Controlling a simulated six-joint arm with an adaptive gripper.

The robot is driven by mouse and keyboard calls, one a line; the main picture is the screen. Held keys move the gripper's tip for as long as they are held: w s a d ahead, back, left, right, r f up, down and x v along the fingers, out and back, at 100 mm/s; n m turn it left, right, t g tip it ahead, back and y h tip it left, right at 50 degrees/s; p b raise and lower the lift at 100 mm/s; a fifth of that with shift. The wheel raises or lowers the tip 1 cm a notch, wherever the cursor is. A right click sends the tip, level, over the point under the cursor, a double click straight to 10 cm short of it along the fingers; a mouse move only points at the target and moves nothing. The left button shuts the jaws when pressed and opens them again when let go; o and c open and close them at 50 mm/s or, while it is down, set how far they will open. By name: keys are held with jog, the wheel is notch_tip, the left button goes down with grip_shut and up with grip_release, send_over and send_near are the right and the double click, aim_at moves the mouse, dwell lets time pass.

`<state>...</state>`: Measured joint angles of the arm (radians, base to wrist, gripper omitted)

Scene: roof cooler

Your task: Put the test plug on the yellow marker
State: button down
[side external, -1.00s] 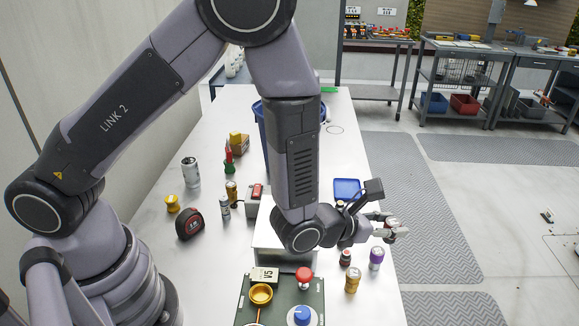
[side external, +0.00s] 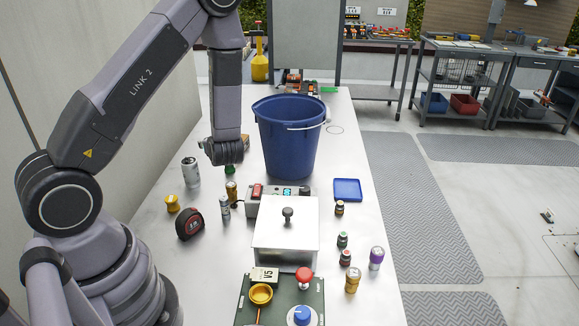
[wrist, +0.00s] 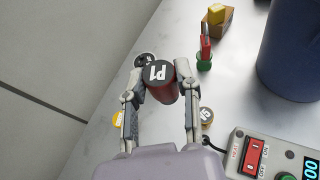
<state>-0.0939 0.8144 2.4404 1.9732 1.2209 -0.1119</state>
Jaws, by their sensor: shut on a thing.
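My gripper (wrist: 162,84) is shut on a dark red cylinder with a black top marked P1 (wrist: 157,72), which I take as the test plug. In the side view my wrist (side external: 224,150) hangs left of the blue bucket, and the fingers and plug are hidden. Several yellow things show: a small yellow piece (side external: 172,203) near the tape measure, a yellow block (wrist: 216,13) on a brown box, and a yellow cup (side external: 261,293) on the green panel. I cannot tell which is the yellow marker.
The blue bucket (side external: 287,140) and switch box (wrist: 262,155) stand to the right. A silver can (side external: 190,172), gold can (wrist: 206,117), tape measure (side external: 190,224) and red piece on a green base (wrist: 205,55) stand near. A lidded white box (side external: 286,238) sits in front.

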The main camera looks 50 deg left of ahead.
aim_at(172, 199)
jog(key=s+a+n+g, duration=0.5)
jog(key=s+a+g, duration=0.15)
jog(key=s, duration=0.35)
jog(key=f, duration=0.8)
jog(key=s+f, duration=0.1)
jog(key=f, duration=0.3)
jog(key=shift+a+f, duration=0.1)
jog(key=shift+f, duration=0.05)
jog(key=shift+f, duration=0.1)
jog(key=c, duration=0.8)
grip_release()
